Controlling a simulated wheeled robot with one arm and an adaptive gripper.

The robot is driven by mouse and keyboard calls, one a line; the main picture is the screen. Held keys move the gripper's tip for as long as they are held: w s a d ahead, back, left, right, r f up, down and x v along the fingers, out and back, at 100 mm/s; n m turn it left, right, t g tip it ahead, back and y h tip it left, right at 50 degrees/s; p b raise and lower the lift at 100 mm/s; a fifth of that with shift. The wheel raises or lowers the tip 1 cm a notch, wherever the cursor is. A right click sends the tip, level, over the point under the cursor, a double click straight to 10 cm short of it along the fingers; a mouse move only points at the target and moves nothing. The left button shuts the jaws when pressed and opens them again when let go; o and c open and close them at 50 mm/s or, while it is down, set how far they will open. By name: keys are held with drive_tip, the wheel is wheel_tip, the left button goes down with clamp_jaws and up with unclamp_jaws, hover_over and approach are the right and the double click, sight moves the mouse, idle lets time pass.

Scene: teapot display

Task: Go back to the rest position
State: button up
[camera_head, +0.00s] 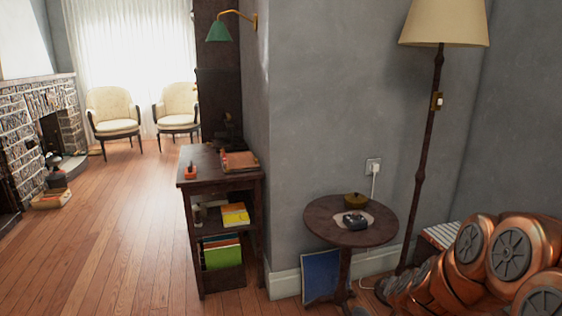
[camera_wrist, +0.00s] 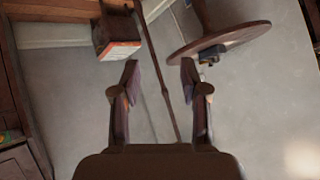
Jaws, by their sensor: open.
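My gripper (camera_wrist: 159,75) is open in the wrist view, its two dark fingers apart with nothing held between them. The thin dark lamp pole (camera_wrist: 152,48) shows in the gap beyond the fingers; I see no contact. In the head view my copper-coloured arm is folded at the lower right, and my gripper cannot be made out clearly there. A small round table (camera_head: 318,222) carries a brownish-yellow lidded pot (camera_head: 355,200) and a small dark object (camera_head: 355,221) on a pale mat.
A floor lamp (camera_head: 437,100) stands right of the round table, near my arm. A blue panel (camera_head: 320,276) leans below the table. A dark shelf unit (camera_head: 205,165) with books stands left of the grey wall corner. Open wooden floor (camera_head: 120,225) lies further left, towards two cream chairs.

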drive_tip(key=s+a+r+n+g+y, duration=0.1)
drive_tip(key=s+a+n+g+y, duration=0.4)
drive_tip(key=s+a, duration=0.9)
drive_tip(key=s+r+n+g+h, duration=0.3)
drive_tip(key=s+g, duration=0.4)
drive_tip(key=s, duration=1.5)
wheel_tip(320, 180, up, 26)
drive_tip(key=s+y+p, duration=0.1)
drive_tip(key=p, duration=2.2)
drive_tip(key=shift+s+f+t, duration=0.15)
drive_tip(key=shift+s+t, duration=0.15)
drive_tip(key=shift+s, duration=0.1)
drive_tip(key=shift+d, duration=0.1)
